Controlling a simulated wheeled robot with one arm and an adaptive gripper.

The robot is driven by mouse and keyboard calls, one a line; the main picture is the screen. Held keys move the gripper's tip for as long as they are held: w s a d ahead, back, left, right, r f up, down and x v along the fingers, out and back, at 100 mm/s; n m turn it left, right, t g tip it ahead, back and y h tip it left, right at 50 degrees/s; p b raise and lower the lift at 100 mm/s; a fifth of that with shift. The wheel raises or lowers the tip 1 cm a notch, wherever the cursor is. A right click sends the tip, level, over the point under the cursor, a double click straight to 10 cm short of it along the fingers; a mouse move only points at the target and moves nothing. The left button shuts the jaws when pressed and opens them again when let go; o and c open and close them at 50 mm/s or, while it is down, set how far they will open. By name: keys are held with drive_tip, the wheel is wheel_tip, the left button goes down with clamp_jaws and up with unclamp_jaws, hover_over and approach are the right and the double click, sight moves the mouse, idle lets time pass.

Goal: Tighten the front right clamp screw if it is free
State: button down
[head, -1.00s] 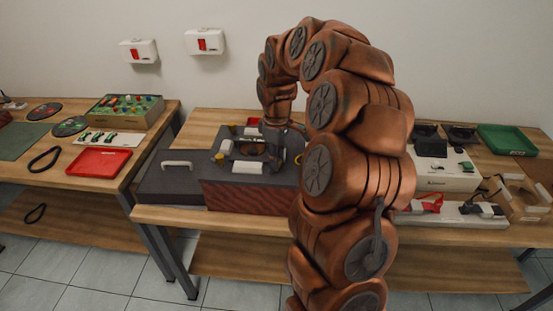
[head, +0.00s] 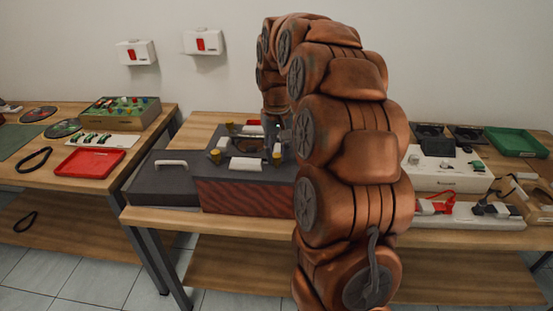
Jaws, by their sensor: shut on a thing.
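The dark grey clamp fixture (head: 222,170) sits on top of a box with dark red striped sides. The front right clamp screw (head: 277,155) has a yellow-brown knob and stands clear in view, with no finger around it. The front left screw (head: 215,157) and back left screw (head: 229,127) also show. My gripper (head: 282,138) is at the back right corner of the fixture, behind the front right screw. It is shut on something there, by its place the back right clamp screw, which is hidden. My arm covers the fixture's right side.
A dark case (head: 160,180) with a pale handle lies left of the fixture. A red tray (head: 90,163) is on the left table. A white power strip (head: 460,208) and a green tray (head: 515,141) are on the right. The front table edge is clear.

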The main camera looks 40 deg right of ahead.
sight(276, 155)
drive_tip(key=m+b, duration=0.2)
drive_tip(key=m, duration=0.3)
drive_tip(key=shift+f+m, duration=0.15)
drive_tip(key=shift+m, duration=0.15)
drive_tip(key=m, duration=0.5)
drive_tip(key=shift+b, duration=0.35)
drive_tip(key=shift+m, duration=0.4)
drive_tip(key=c, duration=0.9)
unclamp_jaws()
drive_tip(key=shift+r, duration=0.25)
wheel_tip(276, 155, up, 7)
drive_tip(key=shift+f, duration=0.15)
drive_tip(key=shift+r, duration=0.3)
